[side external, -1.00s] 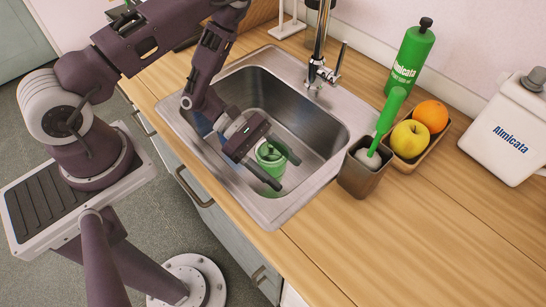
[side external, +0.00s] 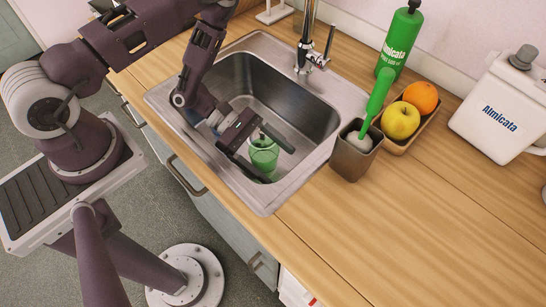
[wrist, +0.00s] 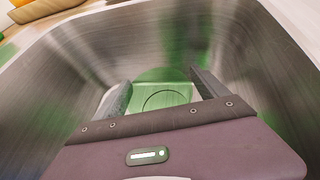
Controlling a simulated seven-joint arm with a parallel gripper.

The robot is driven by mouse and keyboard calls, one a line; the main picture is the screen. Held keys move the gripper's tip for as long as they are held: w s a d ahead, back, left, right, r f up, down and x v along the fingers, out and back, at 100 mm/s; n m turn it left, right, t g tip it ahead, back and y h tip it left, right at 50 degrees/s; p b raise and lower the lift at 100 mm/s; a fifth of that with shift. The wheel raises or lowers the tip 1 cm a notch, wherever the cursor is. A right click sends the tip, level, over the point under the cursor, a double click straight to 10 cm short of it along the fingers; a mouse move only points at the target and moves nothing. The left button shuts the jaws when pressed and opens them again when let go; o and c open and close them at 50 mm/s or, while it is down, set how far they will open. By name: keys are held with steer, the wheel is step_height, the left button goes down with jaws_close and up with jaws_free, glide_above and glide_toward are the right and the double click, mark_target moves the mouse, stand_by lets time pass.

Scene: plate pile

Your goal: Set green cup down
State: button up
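The green cup (side external: 263,157) is translucent and stands upright, low inside the sink basin. My gripper (side external: 280,166) reaches down into the basin with one finger on each side of the cup. In the wrist view, green surfaces of the cup (wrist: 162,94) fill most of the space between the two separated fingers of my gripper (wrist: 162,80). I cannot tell whether the fingers press on the cup or stand just clear of it. The contact between the cup's base and the sink floor is not clear.
The steel sink (side external: 266,199) has raised walls around my gripper, with a faucet (side external: 307,47) behind. To its right stand a brown holder (side external: 350,161) with a green-handled brush, a fruit tray (side external: 402,146), a green bottle (side external: 402,38) and a white jug (side external: 500,112). The front right counter is clear.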

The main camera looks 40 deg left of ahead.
steer(key=shift+r, duration=0.35)
steer(key=v, duration=0.5)
steer(key=shift+a+r, duration=0.25)
steer(key=shift+r, duration=0.1)
steer(key=s+d+r+m+g, duration=0.25)
steer(key=r+m, duration=0.35)
steer(key=r, duration=0.4)
steer(key=s+d+r+m+g, duration=0.25)
steer(key=r+m, duration=0.25)
steer(key=r, duration=0.5)
steer(key=s+a+r+m+t+y, duration=0.7)
steer(key=s+a+r+m+y, duration=0.1)
steer(key=a+y, duration=0.4)
step_height(320, 180, up, 2)
steer(key=shift+s+r+m+t, duration=0.15)
steer(key=shift+m+t, duration=0.25)
steer(key=shift+m, duration=0.4)
